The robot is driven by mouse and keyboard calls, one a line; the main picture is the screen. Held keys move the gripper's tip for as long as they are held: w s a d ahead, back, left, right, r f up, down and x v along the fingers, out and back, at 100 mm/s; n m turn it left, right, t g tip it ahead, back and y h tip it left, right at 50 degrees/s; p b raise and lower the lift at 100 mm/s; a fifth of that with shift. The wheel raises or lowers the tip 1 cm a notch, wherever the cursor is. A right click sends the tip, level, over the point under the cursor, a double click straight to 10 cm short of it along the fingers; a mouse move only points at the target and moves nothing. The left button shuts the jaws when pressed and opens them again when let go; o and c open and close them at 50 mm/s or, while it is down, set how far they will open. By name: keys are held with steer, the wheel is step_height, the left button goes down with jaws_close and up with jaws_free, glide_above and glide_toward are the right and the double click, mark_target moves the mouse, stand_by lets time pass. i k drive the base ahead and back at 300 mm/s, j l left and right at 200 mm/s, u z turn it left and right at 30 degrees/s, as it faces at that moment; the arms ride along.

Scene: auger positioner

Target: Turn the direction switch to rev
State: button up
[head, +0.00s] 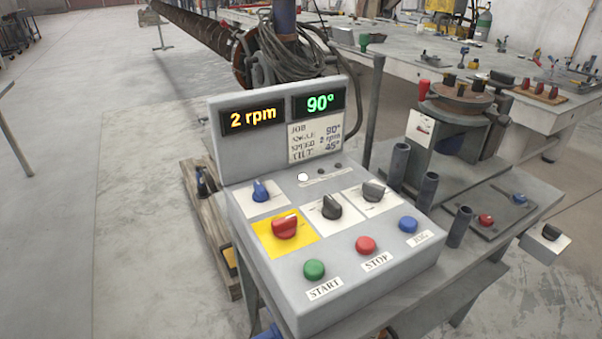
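A grey control console (385,262) stands in the middle of the head view. The displays read 2 rpm (252,119) and 90° (319,103). My gripper is not in view.
Green START (314,269), red STOP (365,244) and blue JOG (408,224) buttons line the console's front. A job card (315,141) sits below the right display. Upright tubes (398,166) and a positioner (445,145) stand to the right. The floor at left is mostly clear.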

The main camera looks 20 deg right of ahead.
mark_target(332, 209)
steer(key=k+l+z, duration=0.15)
steer(key=k+z, duration=0.2)
steer(key=z, duration=0.15)
steer(key=k+l+z, duration=0.25)
steer(key=z, duration=0.25)
steer(key=i, duration=0.4)
